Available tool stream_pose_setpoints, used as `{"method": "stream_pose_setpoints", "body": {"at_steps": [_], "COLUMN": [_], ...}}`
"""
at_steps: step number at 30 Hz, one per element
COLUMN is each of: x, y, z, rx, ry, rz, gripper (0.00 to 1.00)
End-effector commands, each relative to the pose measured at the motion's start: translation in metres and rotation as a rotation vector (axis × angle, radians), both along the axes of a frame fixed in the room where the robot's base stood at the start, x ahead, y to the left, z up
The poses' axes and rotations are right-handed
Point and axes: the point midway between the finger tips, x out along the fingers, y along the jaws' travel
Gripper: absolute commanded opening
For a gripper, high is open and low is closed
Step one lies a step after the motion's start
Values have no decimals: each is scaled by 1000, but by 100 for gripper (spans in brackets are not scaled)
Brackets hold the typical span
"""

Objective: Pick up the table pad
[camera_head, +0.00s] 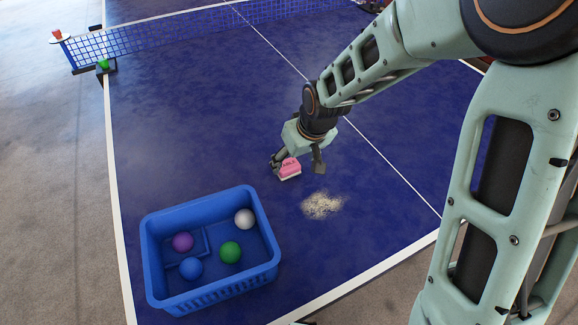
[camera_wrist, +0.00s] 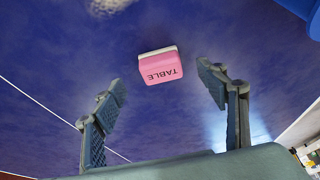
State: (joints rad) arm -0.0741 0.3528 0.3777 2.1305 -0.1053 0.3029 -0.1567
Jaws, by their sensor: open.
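The table pad (camera_head: 290,167) is a small pink block with a pale base and dark lettering. It lies on the blue table tennis table (camera_head: 190,130). In the wrist view the pad (camera_wrist: 161,67) shows the word TABLE, upside down. My gripper (camera_head: 299,165) is open, with its fingers close to the pad in the head view. In the wrist view the open fingers of my gripper (camera_wrist: 162,85) stand wide to the left and right, and the pad appears between and beyond their tips. Nothing is held. I cannot tell the exact gap between fingers and pad.
A patch of pale dust (camera_head: 322,206) lies on the table right of the pad. A blue basket (camera_head: 208,293) with several coloured balls stands at front left. The net (camera_head: 190,30) crosses the far end. A green ball (camera_head: 103,64) sits by the net's left end.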

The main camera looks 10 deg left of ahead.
Motion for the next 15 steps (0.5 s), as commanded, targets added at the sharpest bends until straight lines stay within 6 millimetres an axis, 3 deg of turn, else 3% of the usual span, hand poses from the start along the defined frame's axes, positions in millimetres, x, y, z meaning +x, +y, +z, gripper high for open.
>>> {"method": "stream_pose_setpoints", "body": {"at_steps": [8, 15], "x": [7, 18], "y": [6, 14], "z": [-21, -51], "rx": [-1, -1], "ry": [-1, 0], "rz": [3, 2], "gripper": [67, 67]}}
